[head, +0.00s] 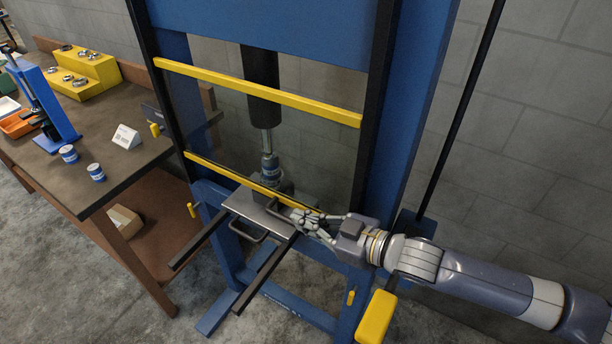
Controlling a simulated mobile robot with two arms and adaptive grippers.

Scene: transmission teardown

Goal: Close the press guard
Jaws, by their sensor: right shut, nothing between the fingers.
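The blue press (420,100) stands in the middle. Its guard is a see-through panel between two dark upright rails, with a yellow upper bar (255,91) and a yellow lower bar (228,175). The lower bar sits at about the height of the steel press plate (258,213), behind its front part. My right gripper (300,216) comes in from the right and is shut and empty. Its fingers are at the right end of the lower bar and cover it there; I cannot tell whether they touch it. My left gripper is not in view.
Behind the guard, the black ram (262,80) stands over a part on the plate. Two dark rails stick out in front of the press. A workbench (118,180) with a yellow stepped rack (85,70) and blue cans is at left. A yellow block (376,317) is at lower right.

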